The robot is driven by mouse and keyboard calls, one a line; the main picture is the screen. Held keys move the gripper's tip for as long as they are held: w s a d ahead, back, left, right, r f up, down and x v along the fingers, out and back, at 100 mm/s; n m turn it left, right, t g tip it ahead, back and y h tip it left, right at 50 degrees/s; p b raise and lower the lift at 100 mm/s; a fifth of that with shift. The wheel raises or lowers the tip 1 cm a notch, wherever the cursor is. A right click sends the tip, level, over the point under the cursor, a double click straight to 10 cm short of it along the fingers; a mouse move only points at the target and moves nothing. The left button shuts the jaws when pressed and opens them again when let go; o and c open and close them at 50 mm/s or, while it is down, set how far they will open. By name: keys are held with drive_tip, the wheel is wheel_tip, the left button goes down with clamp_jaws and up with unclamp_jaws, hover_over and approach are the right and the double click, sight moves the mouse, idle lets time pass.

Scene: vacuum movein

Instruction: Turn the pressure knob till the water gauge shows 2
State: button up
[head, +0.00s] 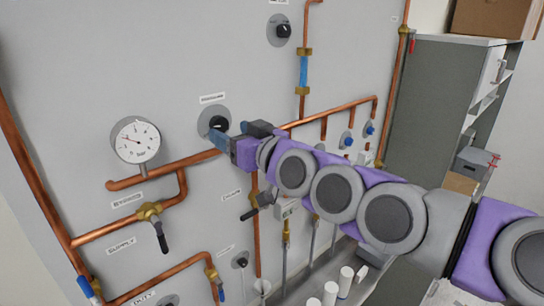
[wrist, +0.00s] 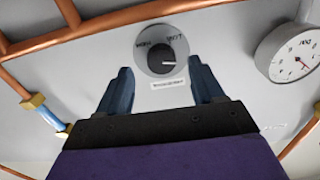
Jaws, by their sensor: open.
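The round white water gauge (head: 137,141) is on the grey panel, left of my gripper. Its needle shows, but the number is too small to read. The gauge also shows at the right of the wrist view (wrist: 296,54). The dark pressure knob (head: 216,123) sits on a grey disc under a small label, partly hidden by my gripper in the head view. In the wrist view the knob (wrist: 160,57) shows whole, with a pale pointer mark. My gripper (head: 238,134) is open, its blue fingers (wrist: 160,70) either side of the knob in the picture. I cannot tell whether they touch it.
Copper pipes (head: 195,159) run just below the knob and gauge. Another dark knob (head: 283,30) is higher up. A black-handled valve (head: 159,235) is at lower left. A grey cabinet (head: 425,110) stands at right, and white cylinders (head: 345,275) stand low in front.

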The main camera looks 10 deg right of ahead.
drive_tip(key=b+v, duration=0.3)
drive_tip(key=v, duration=1.1)
drive_tip(key=shift+s, duration=0.1)
drive_tip(key=s+a+f+m+g+h+b, duration=0.15)
drive_tip(key=s+f+g+b, duration=0.25)
drive_tip(key=f, duration=1)
drive_tip(key=s+a+f+g+h+b, duration=0.1)
drive_tip(key=s+f+g+h+b, duration=0.25)
drive_tip(key=f, duration=1.15)
drive_tip(key=s+d+f+m+g+h+b, duration=0.2)
drive_tip(key=s+d+f+g+b, duration=0.1)
drive_tip(key=s+f, duration=0.5)
drive_tip(key=s+d+f+m+g+h+b, duration=0.3)
drive_tip(key=s+f, duration=0.6)
drive_tip(key=f, duration=0.3)
drive_tip(key=d+g+b, duration=0.1)
drive_tip(key=d+g, duration=0.1)
drive_tip(key=g, duration=0.1)
drive_tip(key=shift+s+d, duration=0.35)
drive_tip(key=shift+d, duration=0.05)
